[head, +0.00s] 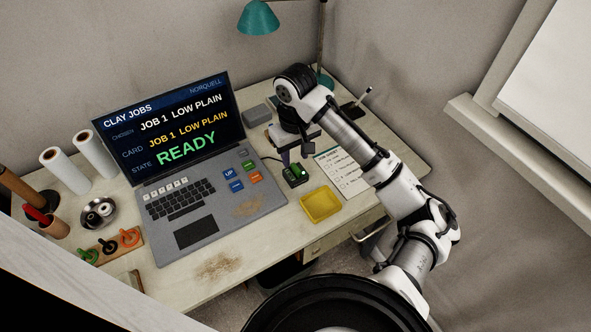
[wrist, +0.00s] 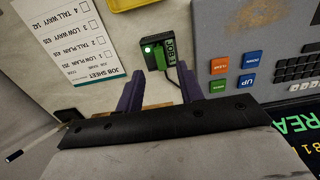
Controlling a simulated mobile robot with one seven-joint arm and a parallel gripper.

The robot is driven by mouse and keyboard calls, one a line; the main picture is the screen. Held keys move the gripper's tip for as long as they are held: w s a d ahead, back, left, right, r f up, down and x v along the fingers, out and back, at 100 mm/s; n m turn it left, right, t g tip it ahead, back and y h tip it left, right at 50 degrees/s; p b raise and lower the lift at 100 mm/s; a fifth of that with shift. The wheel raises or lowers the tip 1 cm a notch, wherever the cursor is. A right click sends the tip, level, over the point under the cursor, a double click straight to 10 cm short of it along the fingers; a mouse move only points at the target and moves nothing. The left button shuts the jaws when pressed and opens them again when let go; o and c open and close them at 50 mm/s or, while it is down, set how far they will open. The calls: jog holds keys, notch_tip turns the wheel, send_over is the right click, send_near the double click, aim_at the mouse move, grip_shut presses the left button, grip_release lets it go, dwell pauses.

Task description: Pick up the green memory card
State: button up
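The green memory card (wrist: 165,60) sits in a small black card reader (wrist: 149,35) on the desk, with a lit green lamp beside it. In the head view the card (head: 294,170) shows in the reader, just right of the laptop. My gripper (wrist: 160,70) is open, with two purple fingers spread apart. In the wrist view the card lies between and just past the fingertips. No contact shows, and the height of the fingers above the card is hard to tell. In the head view my gripper (head: 293,156) hangs just behind the reader.
The laptop (head: 205,200) stands left of the reader, its screen reading READY. A yellow tray (head: 320,205) is in front, and a job sheet (head: 342,172) lies to the right. A grey box (head: 257,115) and a teal lamp (head: 258,18) are behind. A cable runs from the reader.

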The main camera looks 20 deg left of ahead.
aim_at(295, 167)
jog(key=shift+s+d+f+p, duration=0.15)
jog(key=shift+f+p, duration=0.2)
jog(key=shift+f, duration=1.55)
grip_shut()
jog(key=shift+r, duration=0.15)
